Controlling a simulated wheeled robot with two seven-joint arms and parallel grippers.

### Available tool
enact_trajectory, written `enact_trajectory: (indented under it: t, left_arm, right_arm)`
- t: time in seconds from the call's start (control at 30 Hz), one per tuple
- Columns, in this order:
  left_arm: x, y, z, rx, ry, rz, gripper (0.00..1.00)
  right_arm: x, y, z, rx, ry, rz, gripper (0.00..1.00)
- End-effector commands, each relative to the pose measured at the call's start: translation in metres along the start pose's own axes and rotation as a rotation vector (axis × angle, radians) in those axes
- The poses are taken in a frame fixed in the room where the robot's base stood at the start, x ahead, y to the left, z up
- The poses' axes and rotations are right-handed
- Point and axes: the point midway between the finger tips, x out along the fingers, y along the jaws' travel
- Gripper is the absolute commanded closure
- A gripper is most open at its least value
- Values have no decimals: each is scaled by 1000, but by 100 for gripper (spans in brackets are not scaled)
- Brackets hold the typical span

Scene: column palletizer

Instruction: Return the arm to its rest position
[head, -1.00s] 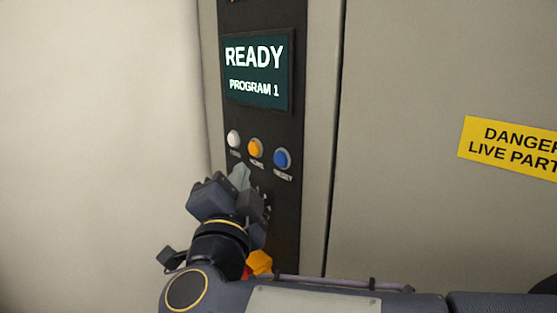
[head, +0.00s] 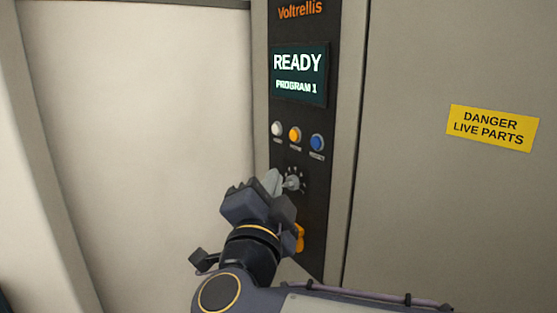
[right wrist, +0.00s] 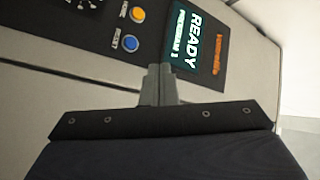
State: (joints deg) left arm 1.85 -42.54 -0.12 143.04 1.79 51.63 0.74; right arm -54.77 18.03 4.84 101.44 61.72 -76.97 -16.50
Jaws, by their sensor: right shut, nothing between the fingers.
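My right gripper (head: 272,183) is in front of the lower part of a black control panel (head: 312,225) in the head view. Its fingers are shut and empty; they also show closed together in the right wrist view (right wrist: 158,85). Beside the fingertips is a grey rotary knob (head: 293,182) with marks around it. I cannot tell whether they touch. The panel's screen (head: 299,75) reads "READY PROGRAM 1"; it also shows in the right wrist view (right wrist: 186,38). My left gripper is not in view.
Under the screen are a white button (head: 277,129), an orange button (head: 295,134) and a blue button (head: 317,142). A yellow-orange part (head: 299,237) is partly hidden by my arm. A yellow "DANGER LIVE PARTS" sign (head: 492,127) is on the cabinet at right.

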Motion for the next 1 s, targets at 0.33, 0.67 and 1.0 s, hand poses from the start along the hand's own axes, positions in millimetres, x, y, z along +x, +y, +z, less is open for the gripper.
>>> enact_trajectory:
  t: [0.33,0.67,1.0]
  left_arm:
    - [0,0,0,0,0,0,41]
    - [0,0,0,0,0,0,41]
    - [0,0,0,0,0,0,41]
  right_arm:
    - [22,12,-20,-13,-108,-88,100]
    - [26,52,-45,-99,-329,-192,100]
    - [-81,212,-62,-392,-872,-49,100]
